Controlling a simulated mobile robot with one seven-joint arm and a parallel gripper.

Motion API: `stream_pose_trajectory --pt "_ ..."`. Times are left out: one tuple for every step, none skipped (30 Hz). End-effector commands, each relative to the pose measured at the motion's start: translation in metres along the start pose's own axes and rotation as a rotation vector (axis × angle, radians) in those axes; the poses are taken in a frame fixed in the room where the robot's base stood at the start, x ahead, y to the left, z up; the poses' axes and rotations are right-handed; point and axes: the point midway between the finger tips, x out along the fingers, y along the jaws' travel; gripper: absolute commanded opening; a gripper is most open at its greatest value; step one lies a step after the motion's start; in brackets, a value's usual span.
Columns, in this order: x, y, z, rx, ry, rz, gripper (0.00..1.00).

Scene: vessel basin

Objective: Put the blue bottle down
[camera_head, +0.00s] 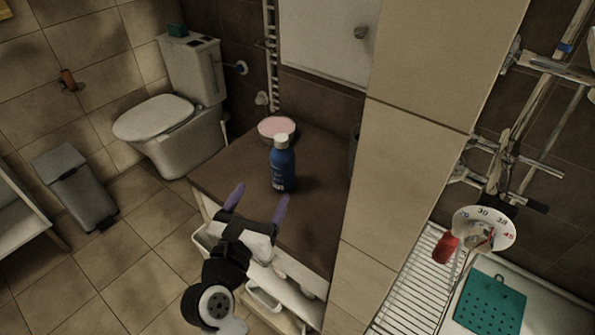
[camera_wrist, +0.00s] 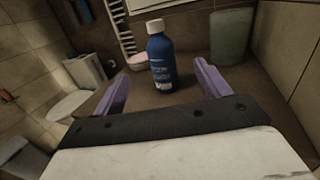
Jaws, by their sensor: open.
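The blue bottle (camera_head: 283,168) has a white cap and stands upright on the brown countertop (camera_head: 224,179). In the wrist view my gripper's open fingers (camera_wrist: 159,82) show on both sides of the bottle.
A pink-topped round bowl (camera_head: 277,128) stands behind the bottle. A greenish container (camera_wrist: 231,38) stands at the back right of the counter, beside the tiled wall (camera_head: 393,150). A toilet (camera_head: 160,121) and grey bin (camera_head: 75,185) are to the left. The counter around the bottle is clear.

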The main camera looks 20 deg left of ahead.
Motion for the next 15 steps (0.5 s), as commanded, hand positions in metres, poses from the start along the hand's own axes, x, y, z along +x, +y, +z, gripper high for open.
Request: stream_pose_trajectory --pt "-0.001 0.0 -0.009 0.011 0.031 0.008 0.75" --pt "-0.001 0.001 -0.012 0.017 0.045 0.01 0.75" --pt "0.0 0.001 -0.016 0.023 0.055 0.012 0.75" --pt "0.001 0.001 -0.018 0.026 0.06 0.013 0.75" --pt "0.004 0.001 -0.019 0.028 0.063 0.014 0.75" --pt "0.007 0.001 -0.021 0.03 0.063 0.013 0.75" --pt "0.011 0.002 -0.021 0.031 0.062 0.014 0.75" --pt "0.016 0.002 -0.022 0.03 0.061 0.012 0.75" --pt "0.022 0.001 -0.022 0.032 0.06 0.012 0.75" --pt "0.027 0.001 -0.023 0.031 0.06 0.012 0.75" --pt "0.033 0.001 -0.019 0.03 0.059 0.011 0.75" --pt "0.043 0.002 -0.017 0.026 0.063 0.011 0.75" --pt "0.049 0.001 -0.017 0.026 0.061 0.011 0.75" --pt "0.055 0.002 -0.017 0.026 0.062 0.012 0.75" --pt "0.062 0.002 -0.018 0.026 0.062 0.012 0.75"
